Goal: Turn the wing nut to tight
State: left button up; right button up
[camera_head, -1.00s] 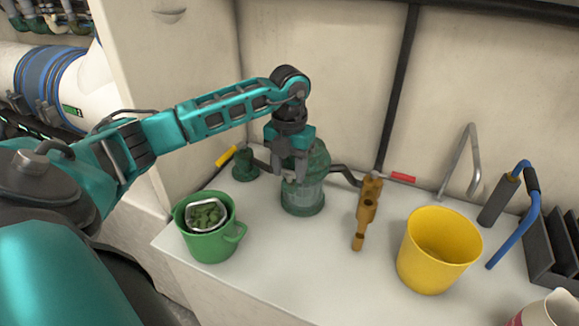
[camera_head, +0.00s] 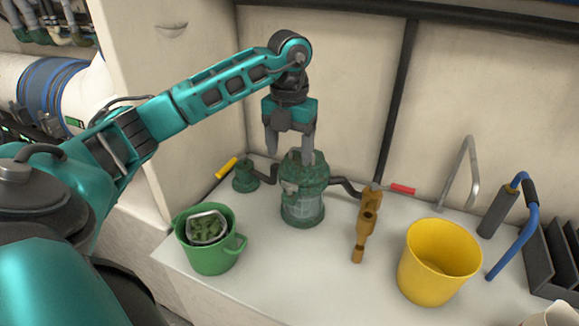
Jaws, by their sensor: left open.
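A green strainer housing with a clear lower body (camera_head: 303,205) stands on the white counter, joined to dark pipes on both sides. The wing nut seems to be the small pale part (camera_head: 289,187) on its upper front left; its exact angle is too small to tell. My left gripper (camera_head: 289,156) is open above the strainer, pointing down. Its right finger is close to the strainer's top and its left finger hangs at the upper left; I cannot tell whether either touches. My right gripper is not in view.
A green mug (camera_head: 212,255) holding a metal basket of green matter stands at front left. The front middle counter (camera_head: 310,275) is clear.

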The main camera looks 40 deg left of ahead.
pick_arm(q)
notch_tip(320, 180, up, 4)
jog(key=shift+r, duration=0.15)
dwell(0.6)
